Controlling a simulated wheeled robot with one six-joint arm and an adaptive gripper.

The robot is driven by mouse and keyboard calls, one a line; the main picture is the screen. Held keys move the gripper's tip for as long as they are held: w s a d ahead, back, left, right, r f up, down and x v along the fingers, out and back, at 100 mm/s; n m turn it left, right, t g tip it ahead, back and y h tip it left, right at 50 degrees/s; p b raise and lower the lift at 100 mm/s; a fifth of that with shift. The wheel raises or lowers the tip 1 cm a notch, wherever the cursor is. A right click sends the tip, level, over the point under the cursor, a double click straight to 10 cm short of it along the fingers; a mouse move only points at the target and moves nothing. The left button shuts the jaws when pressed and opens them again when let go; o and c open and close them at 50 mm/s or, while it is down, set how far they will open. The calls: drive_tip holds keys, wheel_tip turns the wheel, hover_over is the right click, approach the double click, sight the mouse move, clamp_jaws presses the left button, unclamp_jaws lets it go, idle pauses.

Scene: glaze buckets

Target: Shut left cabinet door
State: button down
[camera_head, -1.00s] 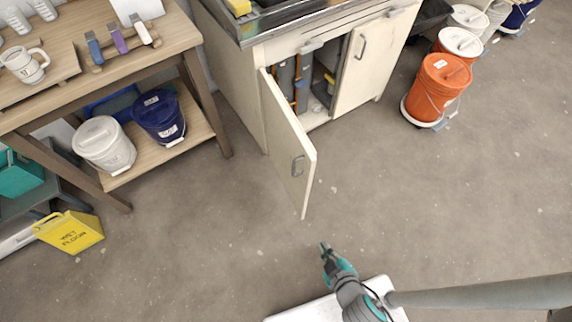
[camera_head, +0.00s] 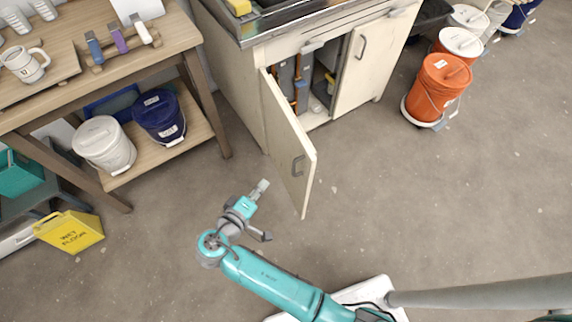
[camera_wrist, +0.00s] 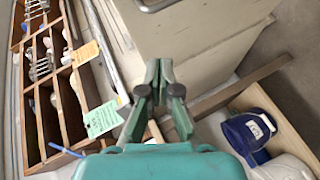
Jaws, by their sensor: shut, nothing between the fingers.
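The left cabinet door (camera_head: 288,145) is cream with a grey metal handle (camera_head: 297,166). It stands wide open, swung out from the cabinet (camera_head: 232,85) toward the front. My gripper (camera_head: 262,186) is to the left of the door, near its lower part, with floor visible between them; it looks apart from the door. The fingers are shut and empty. In the wrist view the fingertips (camera_wrist: 158,68) are together in front of a cream panel (camera_wrist: 190,35) with a metal handle at the top edge. The right door (camera_head: 362,65) appears closed.
A wooden table (camera_head: 90,75) at the left has a lower shelf with a white bucket (camera_head: 104,147) and a blue bucket (camera_head: 160,118). Orange bucket (camera_head: 440,88) is at right. The floor in front of the door is clear.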

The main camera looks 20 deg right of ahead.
drive_tip(key=s+d+x, duration=0.1)
drive_tip(key=x, duration=1)
drive_tip(key=shift+d, duration=0.45)
drive_tip(key=shift+d, duration=0.1)
